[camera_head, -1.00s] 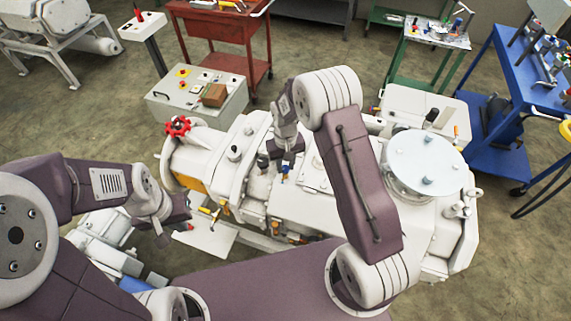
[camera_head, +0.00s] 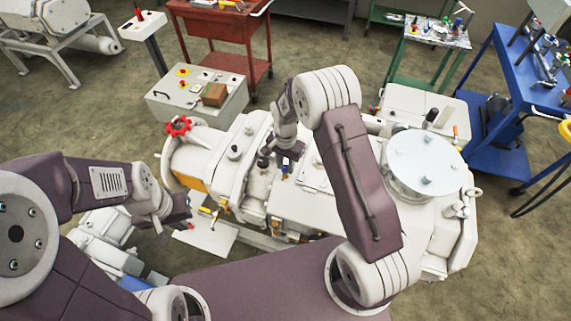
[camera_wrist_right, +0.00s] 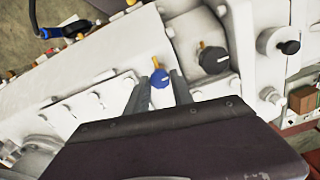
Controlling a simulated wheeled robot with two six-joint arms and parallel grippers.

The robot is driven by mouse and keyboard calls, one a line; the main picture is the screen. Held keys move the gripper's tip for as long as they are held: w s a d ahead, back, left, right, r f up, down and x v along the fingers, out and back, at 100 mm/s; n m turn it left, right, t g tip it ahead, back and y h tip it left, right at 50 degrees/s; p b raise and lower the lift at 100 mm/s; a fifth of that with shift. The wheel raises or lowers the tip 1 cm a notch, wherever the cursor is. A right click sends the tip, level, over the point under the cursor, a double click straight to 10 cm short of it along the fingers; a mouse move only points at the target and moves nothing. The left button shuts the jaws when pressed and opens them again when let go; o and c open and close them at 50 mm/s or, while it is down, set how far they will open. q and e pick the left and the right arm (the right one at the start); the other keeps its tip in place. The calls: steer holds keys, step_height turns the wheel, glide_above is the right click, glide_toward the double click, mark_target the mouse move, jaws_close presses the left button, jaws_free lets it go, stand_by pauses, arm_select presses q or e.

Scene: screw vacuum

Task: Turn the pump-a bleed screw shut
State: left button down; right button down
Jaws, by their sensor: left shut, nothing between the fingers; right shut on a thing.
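A blue knob (camera_wrist_right: 160,78) with a white mark and a brass tip stands on the white pump (camera_head: 330,215); I take it for the bleed screw. In the right wrist view the fingers of my right gripper (camera_wrist_right: 158,92) are on either side of it, shut on it. In the head view my right gripper (camera_head: 287,163) points down onto the pump, and the blue knob shows small beneath it. My left gripper (camera_head: 182,216) is shut and empty, apart from the pump's front left side.
A black knob (camera_wrist_right: 213,60) stands close beside the blue one. A red handwheel (camera_head: 178,126) is at the pump's left end, and a round flange (camera_head: 424,160) at its right. A grey control box (camera_head: 200,95) stands behind.

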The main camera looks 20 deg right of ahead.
mark_target(286, 167)
steer(key=shift+w+r+m, duration=0.2)
steer(key=shift+w+m, duration=0.05)
steer(key=shift+m, duration=0.35)
steer(key=c, duration=1.1)
jaws_free()
steer(key=shift+s, duration=0.15)
steer(key=shift+f, duration=0.1)
step_height(286, 167, up, 9)
steer(key=b, duration=0.1)
